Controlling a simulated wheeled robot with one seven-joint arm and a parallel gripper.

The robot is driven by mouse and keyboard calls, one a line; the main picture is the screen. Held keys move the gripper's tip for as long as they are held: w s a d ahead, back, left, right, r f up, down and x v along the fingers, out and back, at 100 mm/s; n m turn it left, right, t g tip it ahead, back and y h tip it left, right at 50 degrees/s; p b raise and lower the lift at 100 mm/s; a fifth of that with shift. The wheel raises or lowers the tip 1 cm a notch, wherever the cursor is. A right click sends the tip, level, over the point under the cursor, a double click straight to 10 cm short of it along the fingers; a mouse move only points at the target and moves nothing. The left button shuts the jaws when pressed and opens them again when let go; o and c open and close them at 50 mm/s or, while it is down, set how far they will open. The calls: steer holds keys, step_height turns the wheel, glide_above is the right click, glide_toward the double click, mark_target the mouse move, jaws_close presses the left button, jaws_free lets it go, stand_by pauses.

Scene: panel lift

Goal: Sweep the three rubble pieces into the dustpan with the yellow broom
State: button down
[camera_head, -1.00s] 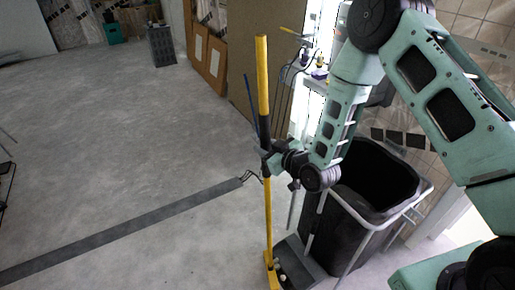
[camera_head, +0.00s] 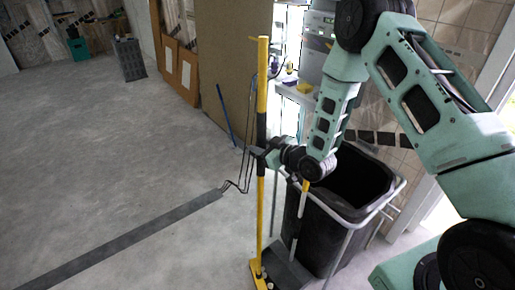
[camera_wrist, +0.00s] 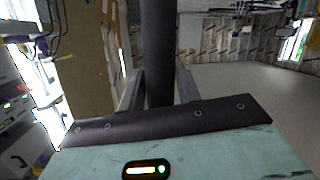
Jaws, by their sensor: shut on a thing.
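The yellow broom (camera_head: 262,85) stands nearly upright in the head view. My gripper (camera_head: 262,156) is shut on the dark grip section of its handle, which also shows as a dark shaft (camera_wrist: 158,50) between the fingers in the wrist view. The broom's head is low, near the bottom edge of the head view. The dark dustpan (camera_head: 292,268) lies on the floor just right of the broom head. Small pale rubble (camera_head: 269,284) shows at the broom head's right side, by the dustpan's edge; I cannot make out each piece.
A large black bin (camera_head: 325,225) in a metal frame stands right behind the dustpan. A dark strip (camera_head: 130,238) crosses the floor at left. Brown panels (camera_head: 215,60) lean at the back. A blue rod (camera_head: 226,115) stands behind the broom.

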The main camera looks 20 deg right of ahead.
steer(key=s+a+r, duration=0.2)
steer(key=a+r, duration=0.1)
steer(key=a, duration=0.3)
steer(key=s+a+r+p, duration=0.1)
steer(key=s+a+r, duration=0.1)
steer(key=a, duration=0.5)
steer(key=shift+r, duration=0.9)
steer(key=shift+s+p, duration=0.1)
steer(key=shift+p, duration=0.2)
stand_by(0.3)
